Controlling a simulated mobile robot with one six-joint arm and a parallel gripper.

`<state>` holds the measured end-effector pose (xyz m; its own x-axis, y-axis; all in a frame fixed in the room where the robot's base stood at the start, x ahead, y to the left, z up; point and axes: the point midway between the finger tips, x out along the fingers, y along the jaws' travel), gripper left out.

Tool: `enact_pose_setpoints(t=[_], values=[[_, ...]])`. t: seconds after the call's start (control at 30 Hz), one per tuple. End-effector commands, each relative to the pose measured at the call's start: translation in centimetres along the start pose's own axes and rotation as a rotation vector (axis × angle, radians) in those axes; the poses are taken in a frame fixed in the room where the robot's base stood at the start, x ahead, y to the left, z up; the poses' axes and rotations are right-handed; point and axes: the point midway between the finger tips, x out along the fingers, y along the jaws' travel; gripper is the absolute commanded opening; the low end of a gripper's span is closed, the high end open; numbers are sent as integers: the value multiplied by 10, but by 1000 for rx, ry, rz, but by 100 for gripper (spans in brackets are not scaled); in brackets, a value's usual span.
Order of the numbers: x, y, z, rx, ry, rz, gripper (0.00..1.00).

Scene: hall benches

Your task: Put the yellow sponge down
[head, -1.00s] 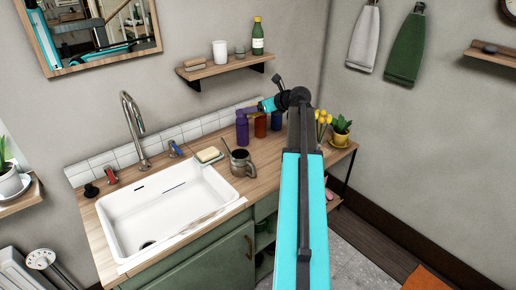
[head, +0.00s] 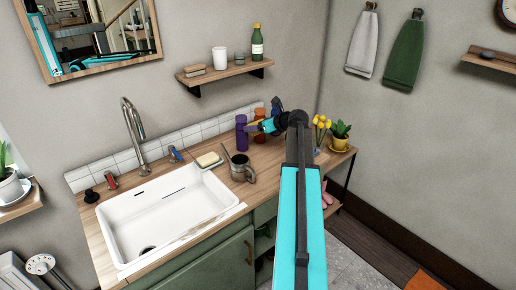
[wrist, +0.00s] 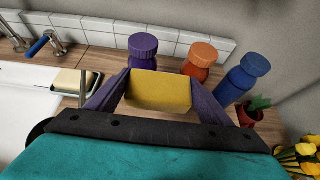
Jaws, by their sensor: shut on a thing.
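My gripper (wrist: 159,88) is shut on the yellow sponge (wrist: 158,92), which sits between the two fingers in the wrist view. In the head view my gripper (head: 257,125) is above the back right of the wooden counter (head: 264,178), by the bottles. The sponge shows there only as a small yellow patch. From the wrist, a purple bottle (wrist: 143,50) and an orange bottle (wrist: 199,60) stand just beyond the sponge, and a blue bottle (wrist: 243,78) stands to the right. The gap between sponge and counter is hard to judge.
A grey mug (head: 241,168) stands on the counter, right of the white sink (head: 165,215). Yellow flowers (head: 321,125) and a potted plant (head: 340,137) are at the right end. A wall shelf (head: 225,74) hangs above.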

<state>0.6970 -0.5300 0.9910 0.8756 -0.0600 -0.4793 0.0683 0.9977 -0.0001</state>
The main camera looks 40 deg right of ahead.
Motion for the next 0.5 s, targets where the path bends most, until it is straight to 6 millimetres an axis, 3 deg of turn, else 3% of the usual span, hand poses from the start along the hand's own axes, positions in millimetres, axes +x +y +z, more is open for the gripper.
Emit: enact_pose_setpoints(t=[0.5], values=[[32,-1,-61,3,1,0,52]])
